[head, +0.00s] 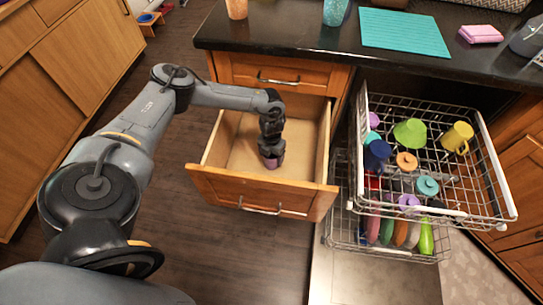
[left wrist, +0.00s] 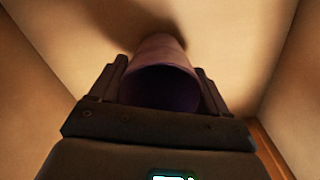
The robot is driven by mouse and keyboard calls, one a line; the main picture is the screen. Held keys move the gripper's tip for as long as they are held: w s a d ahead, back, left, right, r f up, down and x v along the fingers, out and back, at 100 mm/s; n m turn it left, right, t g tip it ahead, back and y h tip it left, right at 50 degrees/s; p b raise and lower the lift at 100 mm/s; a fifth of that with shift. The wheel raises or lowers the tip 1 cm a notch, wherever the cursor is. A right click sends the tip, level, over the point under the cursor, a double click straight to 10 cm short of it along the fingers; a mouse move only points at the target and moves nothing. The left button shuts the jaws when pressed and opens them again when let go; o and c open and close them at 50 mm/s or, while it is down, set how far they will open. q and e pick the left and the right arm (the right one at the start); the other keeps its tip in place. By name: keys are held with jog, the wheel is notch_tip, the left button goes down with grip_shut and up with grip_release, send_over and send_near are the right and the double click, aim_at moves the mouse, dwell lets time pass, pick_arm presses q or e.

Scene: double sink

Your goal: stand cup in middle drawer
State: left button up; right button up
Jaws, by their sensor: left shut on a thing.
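The middle drawer (head: 220,148) is pulled open below the counter, with a bare light wood inside. My left gripper (head: 270,155) reaches down into it and is shut on a purple cup (head: 272,162). In the left wrist view the cup (left wrist: 160,62) sits between the two fingers (left wrist: 162,92), its open mouth facing the camera. The cup is close to the drawer floor (left wrist: 88,45); I cannot tell whether it touches. My right gripper is not in view.
The dishwasher's upper rack (head: 480,205) is pulled out at right, holding several cups, including a yellow mug (head: 457,137) and a green cup (head: 410,132). A teal mat (head: 405,32), a teal cup (head: 335,11) and an orange cup (head: 237,9) are on the counter.

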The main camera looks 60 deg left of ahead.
pick_arm(q)
jog(key=shift+f, duration=0.15)
jog(key=o, duration=1.1)
notch_tip(320, 180, up, 12)
jog(key=p, duration=0.5)
jog(key=shift+r, duration=0.25)
